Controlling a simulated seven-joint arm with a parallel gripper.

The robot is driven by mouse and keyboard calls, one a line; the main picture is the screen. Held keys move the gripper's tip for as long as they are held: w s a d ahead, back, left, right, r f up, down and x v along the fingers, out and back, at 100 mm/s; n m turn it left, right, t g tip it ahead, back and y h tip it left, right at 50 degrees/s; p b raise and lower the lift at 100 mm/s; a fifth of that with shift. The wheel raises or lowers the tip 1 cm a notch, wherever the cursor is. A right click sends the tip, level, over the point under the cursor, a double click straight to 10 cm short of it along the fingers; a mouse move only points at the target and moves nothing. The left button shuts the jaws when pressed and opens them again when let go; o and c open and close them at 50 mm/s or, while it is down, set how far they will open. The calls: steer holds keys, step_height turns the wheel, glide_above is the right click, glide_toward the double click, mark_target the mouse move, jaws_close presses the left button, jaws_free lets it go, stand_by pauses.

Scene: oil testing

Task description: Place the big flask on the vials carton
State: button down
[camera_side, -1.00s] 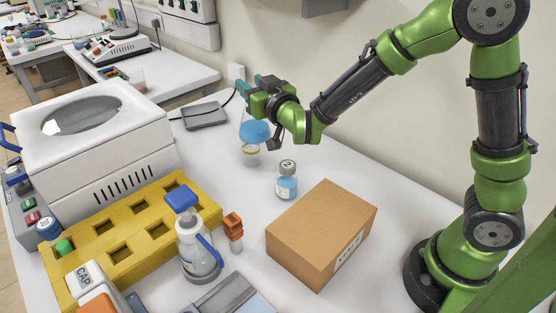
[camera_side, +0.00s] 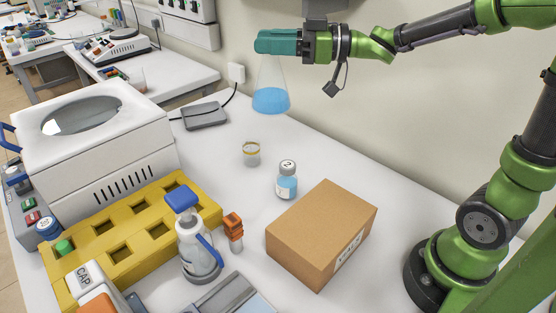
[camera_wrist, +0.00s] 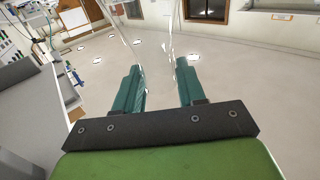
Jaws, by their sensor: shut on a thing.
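The big flask (camera_side: 271,97) is clear glass, cone-shaped, with blue liquid in its base. It hangs upright in the air, well above the table, in the side view. My gripper (camera_side: 268,42), with teal fingers, is shut on its neck, and the fingers hide the flask's top. In the wrist view the fingers of my gripper (camera_wrist: 161,80) have clear glass between them, hard to make out. The vials carton (camera_side: 322,225) is a closed brown cardboard box with a white label, at the front right of the table. Its flat top is bare. The flask is up and to the left of it.
A small vial with a blue band (camera_side: 287,180) stands beside the carton, and a small glass jar (camera_side: 251,154) behind it. A wash bottle (camera_side: 197,245), orange-capped tube (camera_side: 233,231), yellow rack (camera_side: 133,226) and white machine (camera_side: 92,137) fill the left. The table's back right is clear.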

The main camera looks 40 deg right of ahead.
steer(key=s+a+f+n+g+y, duration=0.2)
steer(key=s+f+n+g+y, duration=0.15)
steer(key=s+n+g, duration=0.4)
steer(key=s+a+f+n+g+y, duration=0.15)
steer(key=s+f+n+g, duration=0.35)
steer(key=s+g, duration=0.5)
step_height(320, 180, down, 8)
steer(key=shift+s+d+r+y, duration=0.15)
steer(key=shift+s+r+y, duration=0.05)
steer(key=shift+s+y, duration=0.2)
steer(key=shift+f, duration=0.1)
steer(key=shift+f, duration=0.1)
steer(key=c, duration=0.7)
jaws_free()
steer(key=shift+o, duration=0.2)
